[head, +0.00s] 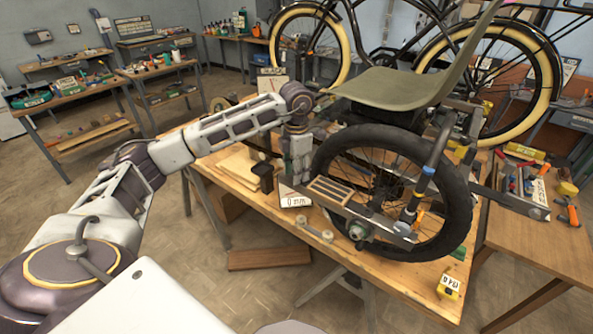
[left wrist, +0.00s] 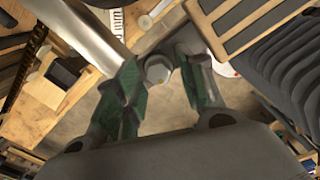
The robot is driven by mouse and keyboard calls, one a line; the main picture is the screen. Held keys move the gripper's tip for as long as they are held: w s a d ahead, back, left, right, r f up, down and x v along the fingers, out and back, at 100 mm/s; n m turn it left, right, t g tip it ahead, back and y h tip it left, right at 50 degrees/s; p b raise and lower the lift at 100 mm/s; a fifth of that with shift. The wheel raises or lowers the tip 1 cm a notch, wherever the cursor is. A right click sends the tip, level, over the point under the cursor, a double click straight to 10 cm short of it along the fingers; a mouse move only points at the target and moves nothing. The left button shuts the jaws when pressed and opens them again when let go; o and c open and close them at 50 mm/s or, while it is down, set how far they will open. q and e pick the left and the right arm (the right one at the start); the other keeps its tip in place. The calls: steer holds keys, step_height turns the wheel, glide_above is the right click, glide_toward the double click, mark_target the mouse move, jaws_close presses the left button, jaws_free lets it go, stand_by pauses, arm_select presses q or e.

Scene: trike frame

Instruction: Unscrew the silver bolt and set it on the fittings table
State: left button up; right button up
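My left gripper (head: 297,168) points down over the workbench, left of the trike's black wheel (head: 450,190). In the left wrist view its two fingers with green pads (left wrist: 160,80) stand apart. A round silver bolt end (left wrist: 158,68) shows between the fingertips, with no clear grip on it. A thick silver tube (left wrist: 85,30) of the frame runs past the left finger. In the head view I cannot pick out the bolt; the gripper may hide it. My right gripper is not in view. Which surface is the fittings table is not clear.
The wooden workbench (head: 400,277) carries a slatted rack (head: 328,191), a small two-ended fitting (head: 315,230) and a yellow tag block (head: 449,287). A tool table (head: 545,237) stands at the right. The green seat (head: 405,88) overhangs the wheel. Open floor lies at the left.

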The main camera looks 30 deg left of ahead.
arm_select(q)
steer(key=shift+w+a+m, duration=0.1)
steer(key=shift+m, duration=2.9)
steer(key=shift+c, duration=0.5)
steer(key=c, duration=0.5)
steer(key=shift+o, duration=0.2)
steer(key=shift+n, duration=0.3)
